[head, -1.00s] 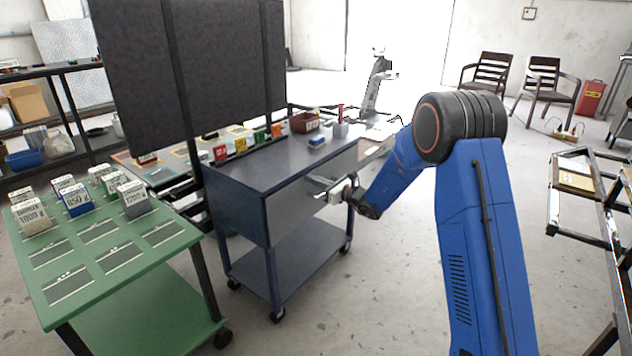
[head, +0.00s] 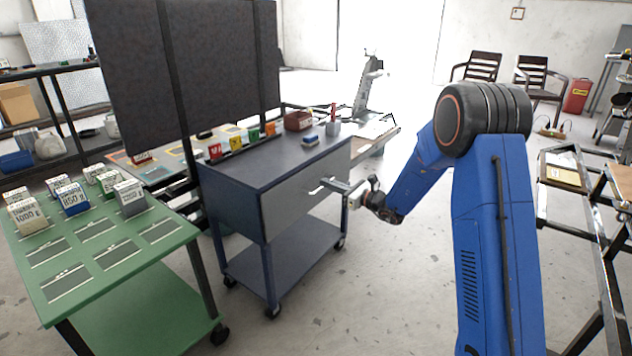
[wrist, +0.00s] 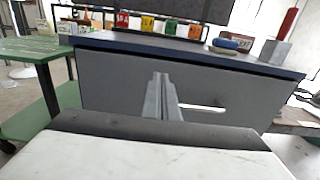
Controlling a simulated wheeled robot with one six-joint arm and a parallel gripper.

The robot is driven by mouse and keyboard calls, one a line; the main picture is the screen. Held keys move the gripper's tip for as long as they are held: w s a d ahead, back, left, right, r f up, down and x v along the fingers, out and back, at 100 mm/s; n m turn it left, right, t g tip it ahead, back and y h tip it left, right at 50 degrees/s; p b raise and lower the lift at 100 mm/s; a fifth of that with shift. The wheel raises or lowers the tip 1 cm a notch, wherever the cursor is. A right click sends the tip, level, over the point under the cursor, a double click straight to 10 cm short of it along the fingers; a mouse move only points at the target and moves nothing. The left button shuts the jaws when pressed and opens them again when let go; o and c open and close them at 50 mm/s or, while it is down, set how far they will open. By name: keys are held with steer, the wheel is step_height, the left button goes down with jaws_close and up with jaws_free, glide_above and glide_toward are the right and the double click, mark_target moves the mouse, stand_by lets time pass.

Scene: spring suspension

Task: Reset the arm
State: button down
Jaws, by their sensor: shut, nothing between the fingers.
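My gripper (head: 334,184) is on the end of my blue arm, at the right side of the dark blue cart (head: 265,163). In the wrist view my gripper's two fingers (wrist: 163,98) are together and empty. They point at the grey drawer front (wrist: 105,88) of the cart. A light drawer handle (wrist: 203,107) shows just to the right of the fingers. In the head view the fingers overlap the drawer front near the handle (head: 316,190); I cannot tell whether they touch it. The drawer front looks flush with the cart.
A blue block (head: 310,140), a brown bin (head: 298,121) and a grey block with a red rod (head: 332,128) are on the cart. A green table (head: 150,262) with labelled boxes stands at left. A metal frame (head: 598,240) stands at right. Floor between is clear.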

steer(key=s+r+n+g+h, duration=0.1)
steer(key=s+r+n+g, duration=0.3)
steer(key=s, duration=0.7)
steer(key=s+r+n+g+h, duration=0.1)
steer(key=s+r+n+g, duration=0.3)
steer(key=s, duration=0.6)
steer(key=s+r+n+g, duration=0.1)
steer(key=s+r+n, duration=0.1)
steer(key=s+n, duration=0.65)
steer(key=s+d+f+n+t+h, duration=0.1)
steer(key=s+d+n+h, duration=0.3)
steer(key=s+d, duration=0.6)
steer(key=s+d+f+n+t+h, duration=0.1)
steer(key=s+d+n+h, duration=0.4)
steer(key=s, duration=1.2)
steer(key=d+h, duration=0.3)
steer(key=d, duration=0.3)
steer(key=shift+s+t, duration=0.4)
steer(key=shift+d+f, duration=0.1)
steer(key=shift+d, duration=0.1)
